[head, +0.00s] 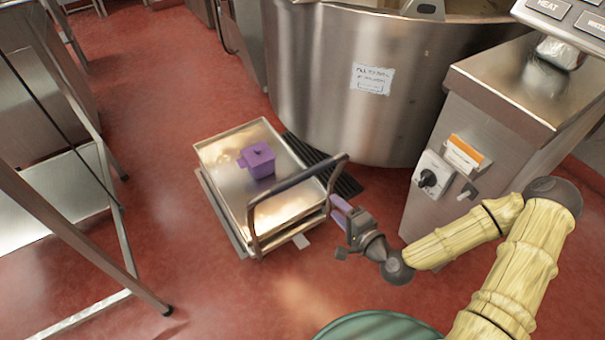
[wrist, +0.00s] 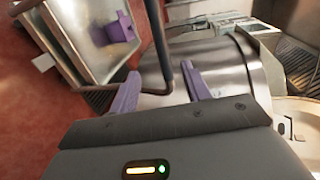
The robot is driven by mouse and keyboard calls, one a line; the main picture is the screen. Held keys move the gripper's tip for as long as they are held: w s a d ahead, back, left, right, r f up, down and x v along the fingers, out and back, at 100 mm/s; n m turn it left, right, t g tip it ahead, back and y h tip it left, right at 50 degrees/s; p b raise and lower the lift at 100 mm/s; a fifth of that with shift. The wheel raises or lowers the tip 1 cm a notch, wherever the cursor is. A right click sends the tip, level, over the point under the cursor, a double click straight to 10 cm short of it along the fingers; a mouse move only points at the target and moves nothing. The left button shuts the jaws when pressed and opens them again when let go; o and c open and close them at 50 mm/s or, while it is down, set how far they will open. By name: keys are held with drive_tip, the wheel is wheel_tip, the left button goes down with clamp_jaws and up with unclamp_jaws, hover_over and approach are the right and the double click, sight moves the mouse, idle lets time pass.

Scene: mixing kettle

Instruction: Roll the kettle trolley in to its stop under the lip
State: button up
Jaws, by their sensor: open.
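The kettle trolley (head: 222,165) is a low steel tray cart standing on the red floor in front of the kettle (head: 320,75). A purple lidded pot (head: 258,160) sits on its tray. The trolley's dark push handle (head: 297,183) rises at the near end. My gripper (head: 338,205) is open close to the handle's right side. In the wrist view, the handle bar (wrist: 160,45) runs between the two purple fingers of my gripper (wrist: 160,80), with a gap visible on the right. I cannot tell whether either finger touches it. The trolley's stop is not distinguishable.
A dark floor grate (head: 345,180) lies between trolley and kettle. A steel control pedestal (head: 450,150) with a switch stands right of my gripper. A steel table frame (head: 85,200) stands at the left. Red floor is open between frame and trolley.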

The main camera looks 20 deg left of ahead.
sight(306, 179)
idle(0.3)
drive_tip(key=b+x, duration=0.5)
drive_tip(key=x, duration=1.2)
drive_tip(key=shift+w+a+f, duration=0.1)
drive_tip(key=shift+a+f, duration=0.1)
drive_tip(key=shift+a, duration=0.05)
clamp_jaws()
